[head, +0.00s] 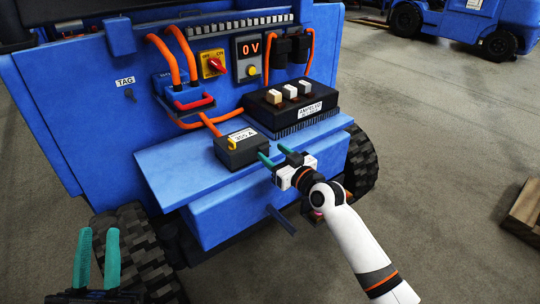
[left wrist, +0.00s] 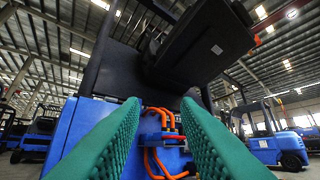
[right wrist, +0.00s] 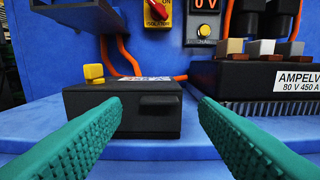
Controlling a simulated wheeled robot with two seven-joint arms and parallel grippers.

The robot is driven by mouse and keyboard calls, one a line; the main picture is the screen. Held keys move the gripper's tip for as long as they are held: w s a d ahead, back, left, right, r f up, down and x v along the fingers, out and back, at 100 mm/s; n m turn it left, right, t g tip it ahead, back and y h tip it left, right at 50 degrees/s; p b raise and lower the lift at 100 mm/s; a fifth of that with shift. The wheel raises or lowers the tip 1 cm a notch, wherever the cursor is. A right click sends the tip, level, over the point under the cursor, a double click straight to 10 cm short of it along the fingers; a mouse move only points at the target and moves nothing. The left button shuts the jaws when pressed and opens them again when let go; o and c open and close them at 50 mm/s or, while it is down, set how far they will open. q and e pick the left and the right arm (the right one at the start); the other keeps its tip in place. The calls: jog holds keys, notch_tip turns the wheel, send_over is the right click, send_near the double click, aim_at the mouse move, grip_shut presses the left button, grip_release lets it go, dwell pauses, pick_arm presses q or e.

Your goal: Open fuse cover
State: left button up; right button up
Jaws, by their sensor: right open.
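The fuse cover is the lid of a black fuse box (head: 241,149) with a white label and a yellow tab, closed on the blue ledge. In the right wrist view the fuse box (right wrist: 150,110) shows a small dark lip on its front face. My right gripper (head: 273,156) is open, just to the right of the box in the head view; its green fingers (right wrist: 160,125) are spread in front of the lip, with nothing between them. My left gripper (head: 98,255) is open and empty at the lower left, away from the box; its fingers (left wrist: 160,130) also show in the left wrist view.
A black controller (head: 290,103) labelled AMPELVO stands right of the box. Behind are a red rotary switch (head: 214,64), a 0 V display (head: 249,48), a red-handled connector (head: 190,98) and orange cables. The blue ledge (head: 175,171) is clear at its left front.

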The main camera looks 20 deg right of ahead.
jog(key=shift+x, duration=1.05)
jog(key=shift+c, duration=0.5)
grip_shut()
